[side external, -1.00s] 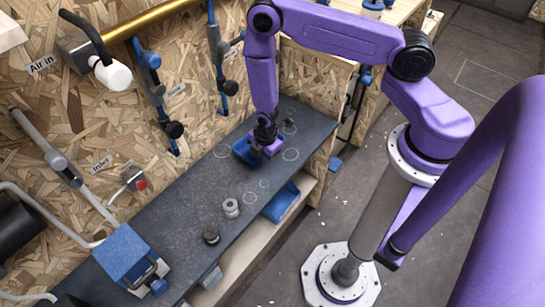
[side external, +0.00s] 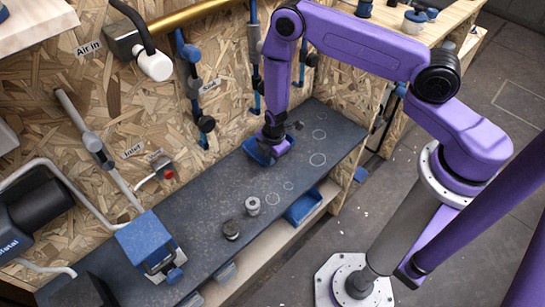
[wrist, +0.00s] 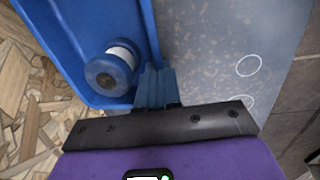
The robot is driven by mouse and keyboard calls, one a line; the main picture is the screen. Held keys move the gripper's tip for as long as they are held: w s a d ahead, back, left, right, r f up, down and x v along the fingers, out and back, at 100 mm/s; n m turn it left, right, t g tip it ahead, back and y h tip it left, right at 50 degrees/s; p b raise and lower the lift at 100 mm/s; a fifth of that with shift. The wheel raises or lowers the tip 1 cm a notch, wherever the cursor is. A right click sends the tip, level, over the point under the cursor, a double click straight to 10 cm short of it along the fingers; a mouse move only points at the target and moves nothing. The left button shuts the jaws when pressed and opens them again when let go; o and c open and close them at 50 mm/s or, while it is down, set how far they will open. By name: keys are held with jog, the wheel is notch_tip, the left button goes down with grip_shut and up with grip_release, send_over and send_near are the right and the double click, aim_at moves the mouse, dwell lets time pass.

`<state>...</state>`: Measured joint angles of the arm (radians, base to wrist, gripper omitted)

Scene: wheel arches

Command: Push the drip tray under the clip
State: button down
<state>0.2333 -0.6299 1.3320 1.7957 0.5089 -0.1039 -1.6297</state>
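The blue drip tray (side external: 256,154) sits on the dark bench against the wall side, partly hidden by my gripper. In the wrist view the tray (wrist: 95,15) fills the upper left, with a round blue piece with a white band inside or above its outline; I cannot tell which. My gripper (wrist: 155,80) points down, its blue fingers together beside the tray's wall, apparently touching it, with nothing seen between them. In the side view my gripper (side external: 274,146) is low at the tray's right side. I cannot tell which wall fitting is the clip.
Blue-and-black fittings (side external: 195,85) hang on the chipboard wall near the tray. A silver cylinder (side external: 252,205) and a dark one (side external: 231,229) stand nearer on the bench (side external: 205,215). A blue bin (side external: 304,206) is under the front edge.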

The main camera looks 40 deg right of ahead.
jog(key=shift+a, duration=0.1)
jog(key=c, duration=1.2)
grip_release()
jog(key=shift+c, duration=0.2)
notch_tip(320, 180, up, 12)
jog(key=s, duration=0.1)
jog(key=shift+s, duration=0.2)
